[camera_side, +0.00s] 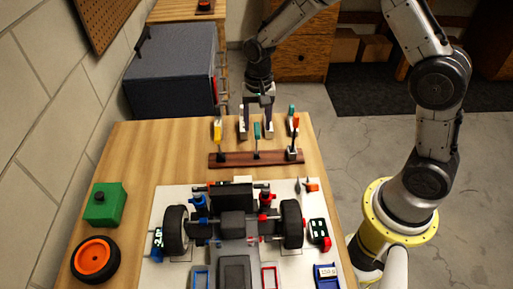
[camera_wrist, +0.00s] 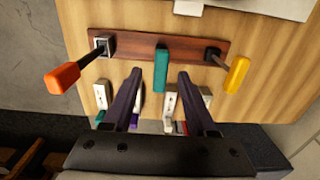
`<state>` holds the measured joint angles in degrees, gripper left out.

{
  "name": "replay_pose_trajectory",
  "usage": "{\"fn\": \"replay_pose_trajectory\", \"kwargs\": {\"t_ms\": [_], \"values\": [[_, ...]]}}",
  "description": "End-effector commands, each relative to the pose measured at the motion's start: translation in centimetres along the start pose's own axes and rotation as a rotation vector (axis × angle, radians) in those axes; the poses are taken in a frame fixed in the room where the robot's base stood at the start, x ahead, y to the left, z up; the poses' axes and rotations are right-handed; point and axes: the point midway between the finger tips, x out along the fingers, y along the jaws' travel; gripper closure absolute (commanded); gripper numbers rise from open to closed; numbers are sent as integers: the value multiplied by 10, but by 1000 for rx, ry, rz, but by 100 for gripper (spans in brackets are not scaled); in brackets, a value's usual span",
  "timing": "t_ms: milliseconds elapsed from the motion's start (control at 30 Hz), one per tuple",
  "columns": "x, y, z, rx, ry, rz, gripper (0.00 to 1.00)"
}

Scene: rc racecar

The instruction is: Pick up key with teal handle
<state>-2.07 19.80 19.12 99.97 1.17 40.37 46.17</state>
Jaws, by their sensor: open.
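The key with the teal handle (camera_side: 256,130) stands in the middle of a dark wooden rack (camera_side: 232,160), between a yellow-handled tool (camera_side: 217,131) and an orange-handled tool (camera_side: 295,122). In the wrist view the teal handle (camera_wrist: 161,71) lies between my fingertips, with a gap on each side. My gripper (camera_side: 256,133) is open and empty, pointing down over the rack area. It also shows in the wrist view (camera_wrist: 160,73), its two dark fingers on either side of the teal handle. Whether the handle is at fingertip depth I cannot tell.
The yellow handle (camera_wrist: 237,75) and orange handle (camera_wrist: 62,78) stand outside my fingers on either side. A partly built racecar (camera_side: 236,226) lies on a white mat in front of the rack. A green box (camera_side: 105,204) and an orange-rimmed wheel (camera_side: 95,260) sit at the left.

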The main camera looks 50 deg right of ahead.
Motion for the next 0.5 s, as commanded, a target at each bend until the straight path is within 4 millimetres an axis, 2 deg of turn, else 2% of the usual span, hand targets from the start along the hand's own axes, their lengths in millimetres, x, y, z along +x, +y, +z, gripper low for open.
{"fn": "replay_pose_trajectory", "kwargs": {"t_ms": [167, 400, 500], "values": [[12, 0, 1, 0, -1, 1, 43], [46, 0, 2, 0, -1, 1, 43], [54, 0, 2, 0, 0, 0, 43]]}}
